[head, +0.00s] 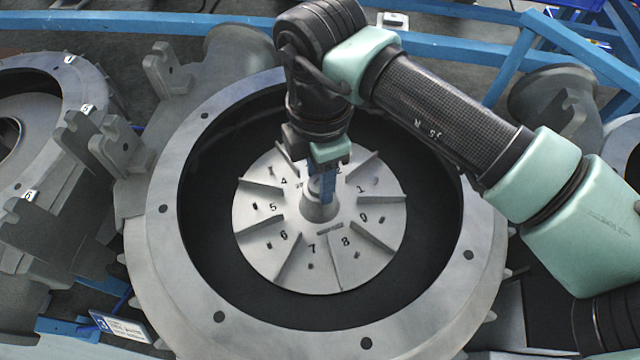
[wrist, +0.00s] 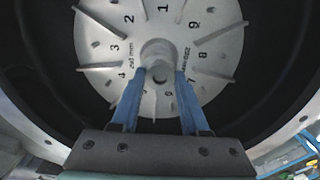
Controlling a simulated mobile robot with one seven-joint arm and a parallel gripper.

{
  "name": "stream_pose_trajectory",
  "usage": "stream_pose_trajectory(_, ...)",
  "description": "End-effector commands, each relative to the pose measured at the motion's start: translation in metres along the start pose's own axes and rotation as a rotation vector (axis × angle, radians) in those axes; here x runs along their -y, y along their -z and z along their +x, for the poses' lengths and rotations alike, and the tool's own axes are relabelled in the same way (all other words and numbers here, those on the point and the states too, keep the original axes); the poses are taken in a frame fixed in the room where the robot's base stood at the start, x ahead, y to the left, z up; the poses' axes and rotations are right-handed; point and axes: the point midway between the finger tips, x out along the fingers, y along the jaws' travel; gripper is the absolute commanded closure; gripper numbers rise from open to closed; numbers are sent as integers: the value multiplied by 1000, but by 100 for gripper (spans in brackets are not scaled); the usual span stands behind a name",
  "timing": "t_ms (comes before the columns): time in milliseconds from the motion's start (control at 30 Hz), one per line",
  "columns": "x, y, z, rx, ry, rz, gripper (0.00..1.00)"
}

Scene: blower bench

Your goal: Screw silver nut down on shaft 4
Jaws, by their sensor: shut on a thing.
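My gripper (head: 328,192) points down over the middle of a grey finned impeller wheel (head: 268,245). Its two blue fingers flank a small silver piece (wrist: 161,72) at the wheel's centre, in the wrist view (wrist: 159,85). I take this piece to be the silver nut, and the jaws are shut on it. The shaft's end is mostly hidden by the fingers and the nut. The raised conical hub (head: 318,210) shows just below the fingers. The wheel carries printed numbers between its fins, including a 4 at upper left in the head view.
A wide grey housing ring (head: 165,250) with bolt holes surrounds the wheel, with a dark recess between them. Other grey housings stand at left (head: 85,85) and right (head: 560,95). Blue frame rails (head: 150,20) run behind. A small label plate (head: 122,328) is at lower left.

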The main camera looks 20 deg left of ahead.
Motion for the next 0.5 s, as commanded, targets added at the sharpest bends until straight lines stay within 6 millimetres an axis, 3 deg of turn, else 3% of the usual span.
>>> stream_pose_trajectory(500, 0, -1, 3, 2, -1, 637, 100)
